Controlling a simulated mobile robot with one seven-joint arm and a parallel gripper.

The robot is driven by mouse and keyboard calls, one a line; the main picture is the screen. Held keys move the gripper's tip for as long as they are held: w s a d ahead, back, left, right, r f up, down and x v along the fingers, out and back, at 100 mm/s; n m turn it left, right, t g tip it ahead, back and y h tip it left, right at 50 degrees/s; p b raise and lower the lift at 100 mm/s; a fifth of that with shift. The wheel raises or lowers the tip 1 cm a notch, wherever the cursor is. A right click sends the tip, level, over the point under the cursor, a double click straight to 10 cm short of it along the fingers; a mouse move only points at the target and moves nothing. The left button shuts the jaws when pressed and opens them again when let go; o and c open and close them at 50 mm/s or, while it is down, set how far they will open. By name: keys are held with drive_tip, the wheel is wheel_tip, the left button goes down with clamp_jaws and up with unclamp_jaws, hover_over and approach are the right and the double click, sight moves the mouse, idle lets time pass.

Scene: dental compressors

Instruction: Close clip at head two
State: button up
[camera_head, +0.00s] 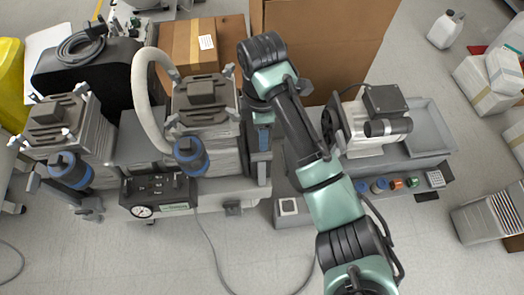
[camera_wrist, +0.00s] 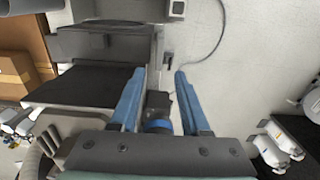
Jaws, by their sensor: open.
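Two grey finned compressor heads show in the head view, the left head (camera_head: 58,110) and the centre head (camera_head: 205,100). Each has a blue-banded cylinder in front, one at the left (camera_head: 70,170) and one at the centre (camera_head: 191,155). In the head view my gripper points down just right of the centre head, partly hidden by my arm.
A pale curved hose (camera_head: 143,95) rises left of the centre head. A gauge box (camera_head: 158,195) stands in front. Cardboard boxes (camera_head: 330,45) stand behind. Another motor unit on a grey tray (camera_head: 432,125) is at the right. The front floor is mostly clear except for a thin cable (camera_head: 215,255).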

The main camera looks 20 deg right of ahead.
sight(261, 154)
wheel_tip(261, 154, down, 9)
drive_tip(key=shift+f+b, duration=0.1)
drive_tip(key=shift+b, duration=1.1)
clamp_jaws()
